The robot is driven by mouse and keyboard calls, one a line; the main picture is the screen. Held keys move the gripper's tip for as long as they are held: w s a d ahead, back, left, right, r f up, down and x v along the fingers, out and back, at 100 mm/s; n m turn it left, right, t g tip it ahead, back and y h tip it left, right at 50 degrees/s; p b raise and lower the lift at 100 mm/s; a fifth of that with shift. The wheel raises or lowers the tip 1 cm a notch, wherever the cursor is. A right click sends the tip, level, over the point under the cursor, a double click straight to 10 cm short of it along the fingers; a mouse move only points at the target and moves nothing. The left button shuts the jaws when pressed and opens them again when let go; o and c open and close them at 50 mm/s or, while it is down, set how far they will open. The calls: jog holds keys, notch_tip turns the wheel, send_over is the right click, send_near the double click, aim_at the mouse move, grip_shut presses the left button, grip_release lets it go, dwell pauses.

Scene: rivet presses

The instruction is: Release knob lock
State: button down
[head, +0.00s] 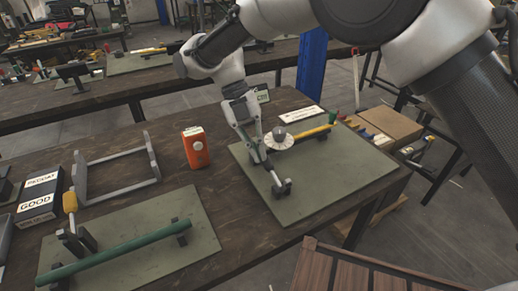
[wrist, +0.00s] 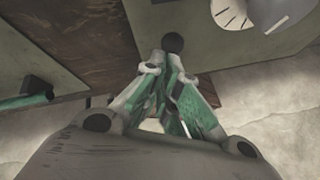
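A rivet press with a round white dial (head: 279,139) and a long yellow handle (head: 312,132) stands on a grey-green mat (head: 325,190) at the right of the bench. My gripper (head: 256,153) reaches down to the press, left of the dial. In the wrist view my gripper's green-padded fingers (wrist: 170,68) converge towards a black round knob (wrist: 173,42) at their tips. Whether they hold it or only stand against it cannot be told. The dial (wrist: 235,10) shows at the top right there. The knob's lock is not clearly visible.
A second press with a green bar (head: 125,254) lies on another mat (head: 200,250) at the front left. An orange box (head: 196,147), a grey frame (head: 120,170) and a GOOD box (head: 40,197) stand on the bench. A white label (head: 301,115) lies behind the press.

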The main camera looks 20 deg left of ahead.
jog(key=shift+w+f, duration=0.1)
jog(key=shift+f, duration=0.2)
jog(key=v, duration=1.2)
jog(key=shift+r, duration=0.25)
jog(key=shift+a, duration=0.1)
